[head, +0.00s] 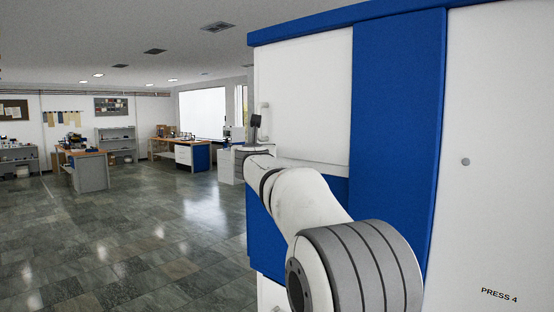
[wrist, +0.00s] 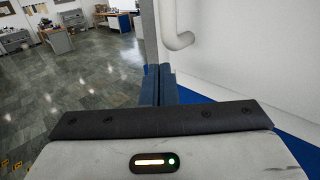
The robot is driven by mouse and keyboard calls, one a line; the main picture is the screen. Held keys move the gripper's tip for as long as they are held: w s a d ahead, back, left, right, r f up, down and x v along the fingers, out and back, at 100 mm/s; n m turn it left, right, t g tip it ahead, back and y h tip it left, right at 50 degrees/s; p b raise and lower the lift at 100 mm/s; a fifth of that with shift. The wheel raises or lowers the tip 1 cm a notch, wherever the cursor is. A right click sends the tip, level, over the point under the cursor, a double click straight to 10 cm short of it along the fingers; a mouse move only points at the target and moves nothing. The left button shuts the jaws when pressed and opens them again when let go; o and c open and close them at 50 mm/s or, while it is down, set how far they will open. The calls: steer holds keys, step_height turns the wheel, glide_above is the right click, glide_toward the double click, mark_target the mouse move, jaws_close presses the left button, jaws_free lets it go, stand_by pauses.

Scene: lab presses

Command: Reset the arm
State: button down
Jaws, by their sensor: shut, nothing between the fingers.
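My arm reaches out along the front of a white and blue press cabinet (head: 398,130) marked PRESS 4. In the wrist view my gripper (wrist: 158,70) shows two dark fingers side by side, shut with nothing between them. A white tubular handle (wrist: 178,28) stands out from the white press front, just beyond and to the right of the fingertips; no contact shows. The handle also shows in the head view (head: 264,112), near the far end of my arm.
The press fills the right side, close to my arm. Open tiled floor (head: 120,240) lies to the left. Workbenches, including one with a wooden top (head: 84,152), and a grey shelf unit (head: 117,145) stand far back. A bright window (head: 202,113) is in the rear wall.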

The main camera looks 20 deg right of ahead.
steer(key=s+a+b, duration=0.2)
steer(key=s+a, duration=0.3)
steer(key=a, duration=0.4)
steer(key=s+a+f+n+y, duration=0.2)
steer(key=s+f+n+y, duration=0.15)
steer(key=n, duration=0.45)
steer(key=s+a+f+n+y, duration=0.1)
steer(key=s+f+n+y, duration=0.15)
steer(key=s+n, duration=0.4)
steer(key=s+d+f+n+g, duration=0.2)
steer(key=s+f+n+g, duration=0.2)
steer(key=s+f+n, duration=0.4)
steer(key=s+d+f+n+g+h, duration=0.1)
steer(key=s+d+f+n+g, duration=0.2)
steer(key=s+f, duration=1)
steer(key=s+d+f+n+g, duration=0.2)
steer(key=s+f+n+g, duration=0.5)
steer(key=s+f+n, duration=0.3)
steer(key=f+n, duration=0.1)
steer(key=n, duration=0.2)
steer(key=shift+s+d+h, duration=0.2)
steer(key=shift+s+h, duration=0.1)
steer(key=shift+s, duration=0.1)
